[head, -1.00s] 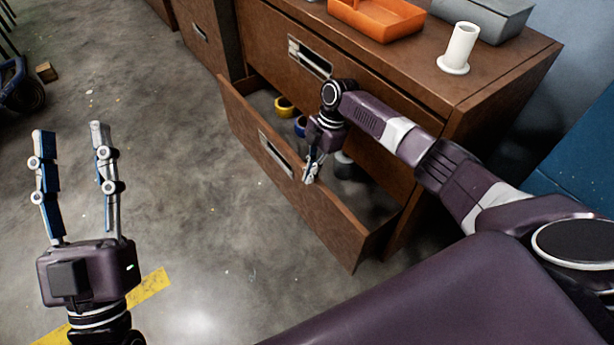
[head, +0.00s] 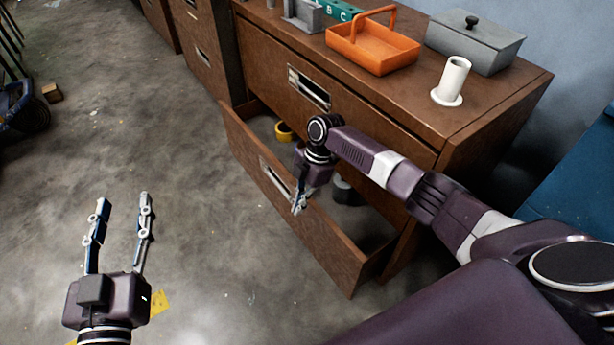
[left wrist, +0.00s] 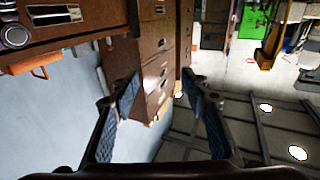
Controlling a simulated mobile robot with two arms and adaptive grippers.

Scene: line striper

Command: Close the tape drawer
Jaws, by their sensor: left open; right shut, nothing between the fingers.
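The tape drawer (head: 312,233) is the lower drawer of the brown wooden cabinet and stands pulled out in the head view. A yellow tape roll (head: 284,132) and a dark roll (head: 346,190) lie inside it. My right gripper (head: 298,210) is shut and empty, pointing down at the top edge of the drawer front. I cannot tell whether it touches the wood. My right forearm and wrist hide part of the drawer's inside. My left gripper (head: 122,198) is open and empty over the floor, left of the drawer and apart from it.
On the cabinet top stand an orange basket (head: 372,52), a grey lidded box (head: 474,42), a white cylinder on a round base (head: 454,80) and a green lettered block (head: 342,10). More brown drawers stand behind at the left. The floor (head: 150,120) before the drawer is clear.

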